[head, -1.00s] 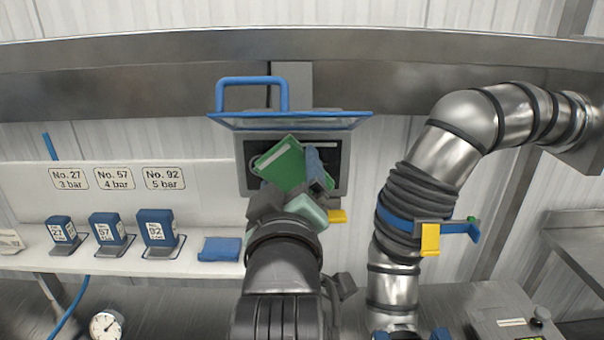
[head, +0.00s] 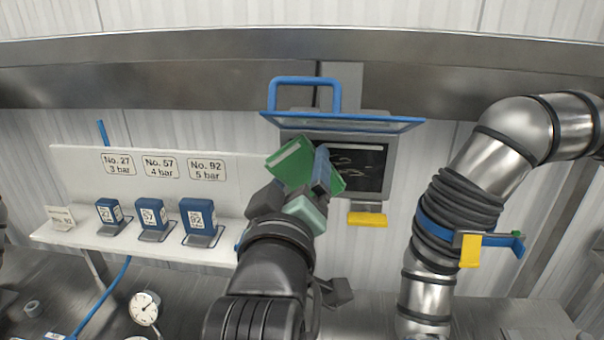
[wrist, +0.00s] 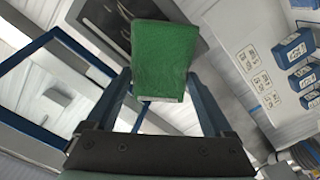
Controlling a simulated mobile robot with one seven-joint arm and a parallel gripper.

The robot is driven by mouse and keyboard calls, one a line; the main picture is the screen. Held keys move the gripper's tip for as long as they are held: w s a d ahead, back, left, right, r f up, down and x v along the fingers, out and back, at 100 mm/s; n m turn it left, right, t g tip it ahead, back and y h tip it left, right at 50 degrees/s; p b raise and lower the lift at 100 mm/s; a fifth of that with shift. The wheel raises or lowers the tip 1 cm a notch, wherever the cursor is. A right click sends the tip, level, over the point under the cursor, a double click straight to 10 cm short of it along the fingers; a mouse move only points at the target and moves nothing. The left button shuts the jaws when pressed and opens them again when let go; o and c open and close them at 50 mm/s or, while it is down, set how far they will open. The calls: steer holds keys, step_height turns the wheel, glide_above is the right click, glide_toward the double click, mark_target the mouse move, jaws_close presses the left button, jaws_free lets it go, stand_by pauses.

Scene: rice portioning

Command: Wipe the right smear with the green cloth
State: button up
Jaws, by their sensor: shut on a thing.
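The green cloth (head: 287,163) is held in front of the left edge of a grey-framed dark panel (head: 372,189). Pale streaky smears (head: 352,160) show on the panel, right of the cloth; the panel's left part is hidden behind cloth and gripper. My gripper (head: 312,174) is shut on the cloth, one blue finger showing. In the wrist view the cloth (wrist: 164,62) stands out between both fingers, and part of the dark panel (wrist: 106,18) lies beyond it. I cannot tell whether cloth and panel touch.
A blue-framed clear flap (head: 345,122) with a blue handle is raised above the panel. A yellow tab (head: 368,219) sits below. A steel pipe (head: 435,230) with a blue clamp stands at right. A white shelf (head: 75,234) with blue blocks is at left.

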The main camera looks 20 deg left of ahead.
steer(key=shift+v, duration=2.85)
steer(key=p+v, duration=0.3)
steer(key=p, duration=0.1)
steer(key=shift+w+d, duration=0.1)
steer(key=shift+w, duration=0.15)
steer(key=shift+p+x, duration=0.7)
steer(key=shift+x, duration=3.3)
steer(key=shift+w, duration=0.35)
